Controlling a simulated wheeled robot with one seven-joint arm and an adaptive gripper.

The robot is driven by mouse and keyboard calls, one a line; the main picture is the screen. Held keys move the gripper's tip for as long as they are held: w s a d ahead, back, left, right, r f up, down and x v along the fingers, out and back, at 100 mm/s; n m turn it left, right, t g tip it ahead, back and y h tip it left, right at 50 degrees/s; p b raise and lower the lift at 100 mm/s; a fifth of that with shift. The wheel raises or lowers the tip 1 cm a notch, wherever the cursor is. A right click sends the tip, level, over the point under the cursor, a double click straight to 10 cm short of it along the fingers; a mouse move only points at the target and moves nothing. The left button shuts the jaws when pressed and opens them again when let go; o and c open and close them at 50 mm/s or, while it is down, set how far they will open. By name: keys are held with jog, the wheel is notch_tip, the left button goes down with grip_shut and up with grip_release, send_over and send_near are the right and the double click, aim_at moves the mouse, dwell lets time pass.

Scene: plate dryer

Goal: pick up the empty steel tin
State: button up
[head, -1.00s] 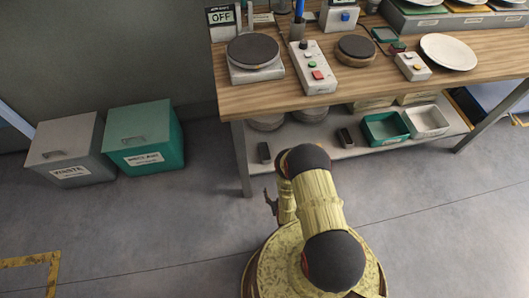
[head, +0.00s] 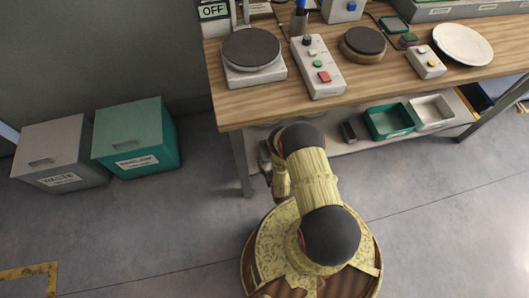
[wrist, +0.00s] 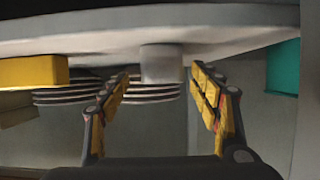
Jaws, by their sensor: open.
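A short grey cylinder (wrist: 161,63), which looks like the steel tin, shows in the wrist view against the pale shelf surface (wrist: 225,28). That view looks upside down, with the surface along its top. My gripper (wrist: 160,76) is open, with one finger on each side of the cylinder's line. I cannot tell how deep the cylinder sits between the fingers, and its inside is hidden. In the head view my arm and the table hide this cylinder. Only a dark part of my gripper shows there, left of my arm, at the shelf's front.
Ringed dark stacks (wrist: 65,97) and a yellow block (wrist: 32,72) are close by in the wrist view. The workbench top (head: 240,108) overhangs the lower shelf. A green tray (head: 390,122) and white tray (head: 432,112) stand right on that shelf. A pen cup (head: 299,22) holds pens.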

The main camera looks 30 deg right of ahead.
aim_at(266, 157)
jog(key=b+x, duration=0.2)
jog(key=x, duration=0.3)
jog(key=shift+a, duration=0.15)
jog(key=shift+c, duration=0.4)
jog(key=c, duration=1.3)
